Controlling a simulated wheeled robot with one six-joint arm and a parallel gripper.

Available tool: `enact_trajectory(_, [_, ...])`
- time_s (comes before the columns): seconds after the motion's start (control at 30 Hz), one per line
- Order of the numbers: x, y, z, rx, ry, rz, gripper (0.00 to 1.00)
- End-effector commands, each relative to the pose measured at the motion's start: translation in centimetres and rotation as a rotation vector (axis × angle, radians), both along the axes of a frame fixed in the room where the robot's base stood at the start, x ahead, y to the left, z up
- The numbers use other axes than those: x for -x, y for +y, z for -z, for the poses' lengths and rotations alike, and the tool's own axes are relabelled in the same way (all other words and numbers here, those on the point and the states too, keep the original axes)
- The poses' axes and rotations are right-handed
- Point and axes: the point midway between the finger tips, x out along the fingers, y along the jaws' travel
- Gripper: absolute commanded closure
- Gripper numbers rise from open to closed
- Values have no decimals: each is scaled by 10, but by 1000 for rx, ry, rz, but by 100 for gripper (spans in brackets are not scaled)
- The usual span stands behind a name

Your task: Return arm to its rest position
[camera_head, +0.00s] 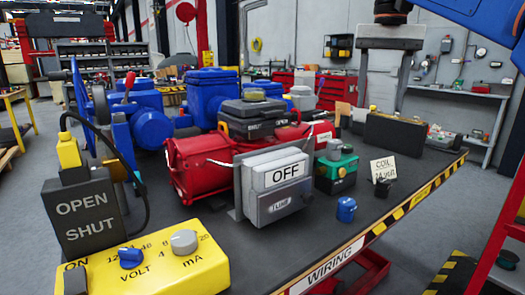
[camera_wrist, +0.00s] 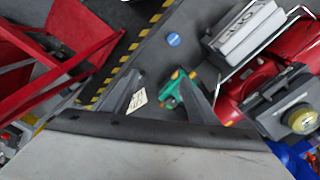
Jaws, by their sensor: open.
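My gripper (camera_head: 381,100) hangs fingers-down over the back right of the bench, at the end of my blue arm. It is open. In the wrist view its two dark fingers stand apart (camera_wrist: 160,80) with nothing held between them. Beyond them lie a white card (camera_wrist: 137,100) and a green device (camera_wrist: 172,88). The red valve actuator (camera_head: 200,165) with blue parts stands mid-bench, left of my gripper. A grey box with an OFF label (camera_head: 283,177) is fixed at its front.
A green-and-black device (camera_head: 336,172), a blue cap (camera_head: 346,209) and a COIL card (camera_head: 383,168) stand on the bench's right side. A yellow meter box (camera_head: 150,268) and an OPEN/SHUT panel (camera_head: 83,214) are at front left. The striped edge (camera_head: 420,193) bounds the bench.

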Motion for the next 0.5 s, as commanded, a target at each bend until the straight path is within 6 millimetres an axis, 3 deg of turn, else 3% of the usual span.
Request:
enact_trajectory(0.33, [24, -6, 38, 0, -52, -48, 47])
enact_trajectory(0.5, [47, -10, 76, 3, -96, -91, 47])
